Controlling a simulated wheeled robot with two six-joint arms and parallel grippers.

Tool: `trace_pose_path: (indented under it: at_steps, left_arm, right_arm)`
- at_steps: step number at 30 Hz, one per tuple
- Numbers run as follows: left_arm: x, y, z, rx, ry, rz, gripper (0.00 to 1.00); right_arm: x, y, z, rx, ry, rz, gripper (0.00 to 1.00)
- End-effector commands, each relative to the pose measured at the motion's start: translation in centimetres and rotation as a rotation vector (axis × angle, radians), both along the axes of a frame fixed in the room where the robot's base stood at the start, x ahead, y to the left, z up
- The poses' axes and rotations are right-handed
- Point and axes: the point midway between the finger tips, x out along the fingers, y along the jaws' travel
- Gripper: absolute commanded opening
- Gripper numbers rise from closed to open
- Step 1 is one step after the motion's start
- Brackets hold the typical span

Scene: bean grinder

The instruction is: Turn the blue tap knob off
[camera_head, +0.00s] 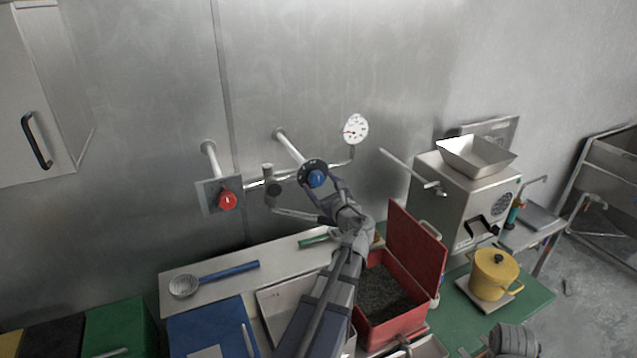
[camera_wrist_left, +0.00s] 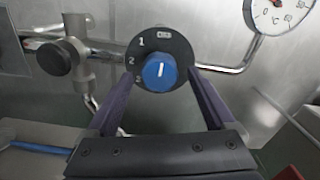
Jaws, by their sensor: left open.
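The blue tap knob (camera_head: 317,179) sits on a round dark dial on the wall pipework. In the left wrist view the blue knob (camera_wrist_left: 160,72) has a white line standing nearly upright. The dial (camera_wrist_left: 143,45) carries the numbers 1, 2 and 3 on its left side and a small white label near the top. My left gripper (camera_head: 330,196) is just below and in front of the knob. In the wrist view its open fingers (camera_wrist_left: 158,84) stand either side of the knob's lower part, with gaps showing. My right gripper's jaws are not visible.
A red knob (camera_head: 227,200) on a square plate is to the left. A gauge (camera_head: 355,129) is at upper right of the dial. Below are an open red box (camera_head: 414,243) of dark grounds and a strainer (camera_head: 184,286). A grinder (camera_head: 455,195) and yellow pot (camera_head: 492,274) stand right.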

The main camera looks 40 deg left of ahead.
Motion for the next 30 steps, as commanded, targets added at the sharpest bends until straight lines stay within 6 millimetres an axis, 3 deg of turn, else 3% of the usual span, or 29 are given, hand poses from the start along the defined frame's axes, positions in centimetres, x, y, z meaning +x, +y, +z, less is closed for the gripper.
trace_pose_path:
  at_steps: [6, 12, 30]
  left_arm:
    - [-2.0, -3.4, 0.0, 0.000, 0.000, -0.003, 0.88]
    - [-2.8, -5.2, 0.0, -0.001, 0.000, -0.001, 0.88]
    - [-2.9, -5.5, 0.0, 0.000, 0.000, 0.000, 0.88]
  right_arm:
    - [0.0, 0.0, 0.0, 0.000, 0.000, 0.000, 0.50]
    - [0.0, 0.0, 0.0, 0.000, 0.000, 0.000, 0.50]
    - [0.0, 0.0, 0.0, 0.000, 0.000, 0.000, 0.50]
